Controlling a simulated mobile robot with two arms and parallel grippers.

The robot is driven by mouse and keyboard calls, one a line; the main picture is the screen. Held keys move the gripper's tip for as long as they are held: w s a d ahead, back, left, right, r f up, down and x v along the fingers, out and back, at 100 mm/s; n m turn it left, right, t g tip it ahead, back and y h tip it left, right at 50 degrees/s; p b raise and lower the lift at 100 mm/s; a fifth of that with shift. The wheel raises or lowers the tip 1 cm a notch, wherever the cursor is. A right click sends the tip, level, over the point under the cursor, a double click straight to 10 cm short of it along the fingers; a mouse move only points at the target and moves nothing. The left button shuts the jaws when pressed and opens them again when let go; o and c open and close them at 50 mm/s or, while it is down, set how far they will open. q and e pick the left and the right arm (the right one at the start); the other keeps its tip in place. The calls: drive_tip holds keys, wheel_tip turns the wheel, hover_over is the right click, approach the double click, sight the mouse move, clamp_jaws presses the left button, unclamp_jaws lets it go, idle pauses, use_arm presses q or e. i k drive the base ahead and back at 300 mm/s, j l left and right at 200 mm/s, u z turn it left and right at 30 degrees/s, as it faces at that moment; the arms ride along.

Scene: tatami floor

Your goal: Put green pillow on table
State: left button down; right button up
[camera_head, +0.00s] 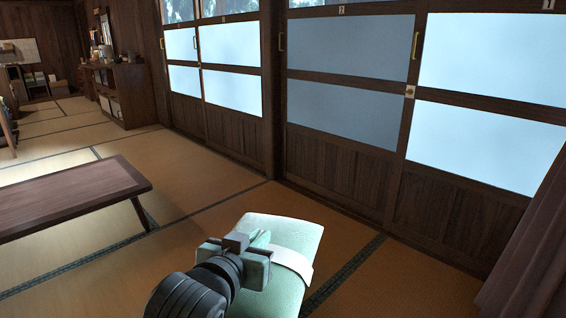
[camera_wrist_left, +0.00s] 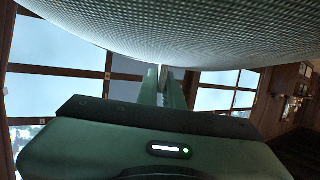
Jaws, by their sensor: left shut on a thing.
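A light green pillow (camera_head: 287,236) with a pale band is at the bottom middle of the head view. My left gripper (camera_head: 262,246) is shut on the pillow at its near side; the wrist partly hides it. In the left wrist view the pillow's woven surface (camera_wrist_left: 190,30) fills the top, close against the fingers (camera_wrist_left: 163,85) of the gripper. A low dark wooden table (camera_head: 70,196) stands on the floor at the left, apart from the pillow. My right gripper is not in either view.
Sliding doors with pale panels (camera_head: 345,60) line the back and right. A wooden shelf cabinet (camera_head: 128,95) stands at the far left. A purple-brown fabric edge (camera_head: 530,260) is at the lower right. Tatami floor (camera_head: 195,178) between table and doors is clear.

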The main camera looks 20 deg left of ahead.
sight(34, 210)
drive_tip(key=i+j+u, duration=0.25)
drive_tip(key=j+u, duration=0.2)
drive_tip(key=i+j+u, duration=0.6)
drive_tip(key=u, duration=0.25)
drive_tip(key=i+j+u, duration=0.1)
drive_tip(key=i+u, duration=0.4)
drive_tip(key=i, duration=0.5)
drive_tip(key=i+u, duration=0.1)
drive_tip(key=i, duration=0.55)
drive_tip(key=i+l+u, duration=0.1)
drive_tip(key=i, duration=0.5)
drive_tip(key=i+l+u, duration=0.1)
drive_tip(key=i, duration=0.5)
